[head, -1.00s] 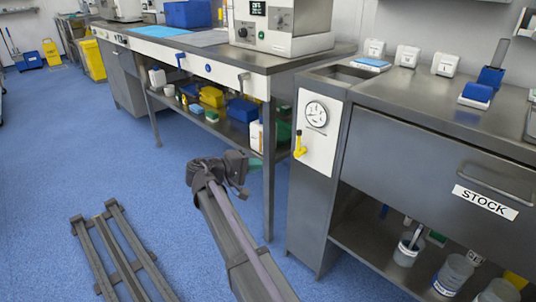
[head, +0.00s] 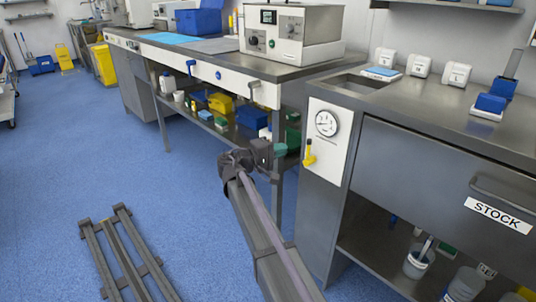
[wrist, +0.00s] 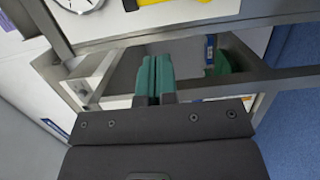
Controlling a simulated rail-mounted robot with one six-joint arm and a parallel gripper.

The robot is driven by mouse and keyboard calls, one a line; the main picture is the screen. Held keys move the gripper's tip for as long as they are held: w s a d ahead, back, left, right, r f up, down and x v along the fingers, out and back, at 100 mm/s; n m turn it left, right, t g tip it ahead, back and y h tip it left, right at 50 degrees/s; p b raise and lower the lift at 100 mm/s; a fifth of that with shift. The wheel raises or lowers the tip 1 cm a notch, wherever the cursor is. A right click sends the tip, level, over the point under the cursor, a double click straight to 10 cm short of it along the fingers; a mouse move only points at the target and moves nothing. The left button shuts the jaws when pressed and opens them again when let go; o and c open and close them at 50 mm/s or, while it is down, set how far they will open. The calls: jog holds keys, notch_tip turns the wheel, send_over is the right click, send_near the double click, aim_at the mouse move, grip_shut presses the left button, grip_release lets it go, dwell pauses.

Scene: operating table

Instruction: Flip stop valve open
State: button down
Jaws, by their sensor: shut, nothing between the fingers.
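The stop valve (head: 309,154) has a yellow lever, on a white panel (head: 333,132) at the front of the steel cabinet, below a round gauge (head: 326,123). In the head view its lever looks roughly upright. In the wrist view part of a yellow piece (wrist: 165,13) shows at the top edge, cut off by the frame. My gripper (head: 284,149) has green fingers and is left of the valve, apart from it. In the wrist view the green fingertips (wrist: 154,62) are together and empty, below the yellow piece in the picture.
A bench (head: 225,73) with a blue lever (head: 190,67) and a lower shelf of bottles and boxes stands left of the cabinet. A STOCK drawer (head: 440,172) is to the right. A dark rail frame (head: 122,255) lies on the open blue floor.

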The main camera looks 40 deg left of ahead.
jog(key=w+d, duration=0.4)
jog(key=shift+w, duration=0.1)
